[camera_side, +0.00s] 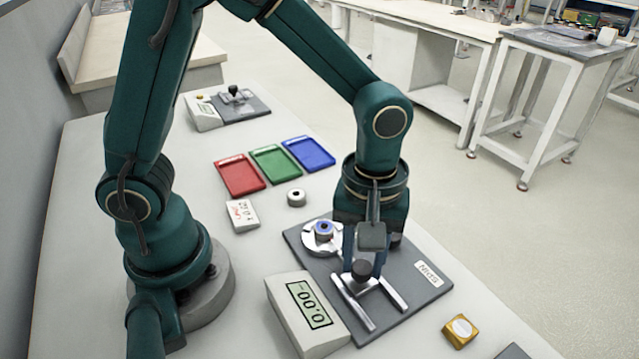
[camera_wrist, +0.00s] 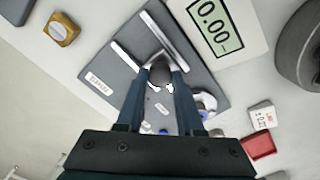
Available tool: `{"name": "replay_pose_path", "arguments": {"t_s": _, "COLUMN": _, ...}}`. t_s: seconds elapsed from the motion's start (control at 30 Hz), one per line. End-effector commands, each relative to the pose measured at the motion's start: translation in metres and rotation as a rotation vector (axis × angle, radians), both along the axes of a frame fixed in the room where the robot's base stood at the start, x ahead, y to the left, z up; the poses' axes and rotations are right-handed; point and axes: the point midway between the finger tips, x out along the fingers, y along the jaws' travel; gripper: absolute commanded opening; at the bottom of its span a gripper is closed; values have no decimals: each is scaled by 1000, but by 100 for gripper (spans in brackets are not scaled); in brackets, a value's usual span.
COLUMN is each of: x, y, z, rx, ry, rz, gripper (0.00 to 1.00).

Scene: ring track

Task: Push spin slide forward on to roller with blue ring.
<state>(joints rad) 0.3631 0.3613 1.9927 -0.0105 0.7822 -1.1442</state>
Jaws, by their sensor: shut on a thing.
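My gripper (camera_side: 364,262) points down and is shut on this knob, with a finger on each side. In the wrist view my fingers partly hide the roller (camera_wrist: 207,102).
A display reading 0.00 (camera_side: 308,305) stands left of the plate. A yellow block (camera_side: 460,331) sits at the front right.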

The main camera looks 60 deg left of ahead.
Motion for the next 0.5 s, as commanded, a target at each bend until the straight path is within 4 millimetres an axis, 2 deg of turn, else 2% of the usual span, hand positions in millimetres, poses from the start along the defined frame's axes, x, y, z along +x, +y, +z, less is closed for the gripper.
{"name": "replay_pose_path", "arguments": {"t_s": 0.1, "x": 0, "y": 5, "z": 0, "rx": 13, "ry": 1, "rz": -3, "gripper": 0}}
{"name": "replay_pose_path", "arguments": {"t_s": 0.13, "x": 0, "y": 5, "z": 0, "rx": 13, "ry": 2, "rz": -3, "gripper": 40}}
{"name": "replay_pose_path", "arguments": {"t_s": 0.2, "x": 0, "y": 5, "z": 0, "rx": 13, "ry": 4, "rz": -3, "gripper": 66}}
{"name": "replay_pose_path", "arguments": {"t_s": 0.5, "x": 0, "y": 3, "z": 0, "rx": 10, "ry": 3, "rz": -3, "gripper": 66}}
